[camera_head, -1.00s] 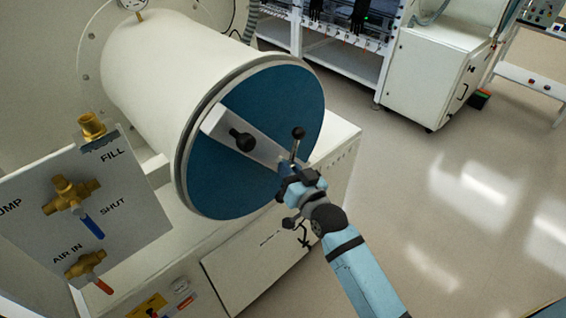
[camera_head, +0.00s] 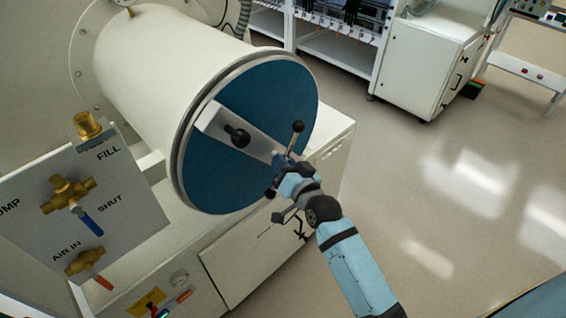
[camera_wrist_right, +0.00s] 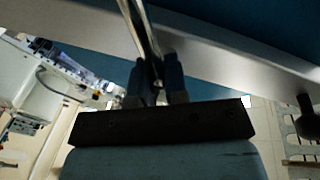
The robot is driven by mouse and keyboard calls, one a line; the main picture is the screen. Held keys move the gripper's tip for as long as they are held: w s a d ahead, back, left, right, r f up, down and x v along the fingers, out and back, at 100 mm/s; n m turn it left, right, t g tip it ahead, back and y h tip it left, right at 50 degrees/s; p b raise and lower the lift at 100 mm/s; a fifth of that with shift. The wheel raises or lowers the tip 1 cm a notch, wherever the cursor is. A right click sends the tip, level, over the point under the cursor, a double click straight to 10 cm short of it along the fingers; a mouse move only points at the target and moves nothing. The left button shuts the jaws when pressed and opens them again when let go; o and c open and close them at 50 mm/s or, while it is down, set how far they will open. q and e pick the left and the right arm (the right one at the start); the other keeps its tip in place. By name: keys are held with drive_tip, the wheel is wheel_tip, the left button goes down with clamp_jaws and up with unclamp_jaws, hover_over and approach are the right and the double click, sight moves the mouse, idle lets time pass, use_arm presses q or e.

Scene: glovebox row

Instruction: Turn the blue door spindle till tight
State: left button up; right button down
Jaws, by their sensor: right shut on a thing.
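The blue round door (camera_head: 225,173) closes the end of the white cylinder, with a grey crossbar (camera_head: 213,118) across its face. The spindle's metal handle rod, with a black ball end (camera_head: 298,126), stands at the crossbar's right end. My right gripper (camera_head: 283,163) is shut on the rod there, and its body hides the spindle's middle. A dark ball (camera_head: 270,193) shows below the gripper. In the right wrist view, the bright rod (camera_wrist_right: 139,28) runs between my right gripper's two dark fingers (camera_wrist_right: 158,82). My left gripper is out of view.
A black knob (camera_head: 237,135) sticks out of the crossbar. A valve panel (camera_head: 125,200) with brass valves stands at the left. A white cabinet (camera_head: 265,255) is below the door. Open floor (camera_head: 430,190) lies to the right.

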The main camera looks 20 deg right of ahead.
drive_tip(key=c, duration=1.1)
unclamp_jaws()
drive_tip(key=shift+c, duration=0.2)
drive_tip(key=shift+s+f, duration=0.1)
drive_tip(key=shift+s, duration=0.2)
drive_tip(key=s+d+b, duration=0.2)
drive_tip(key=s+b, duration=0.1)
drive_tip(key=s, duration=1)
drive_tip(key=shift+d, duration=0.15)
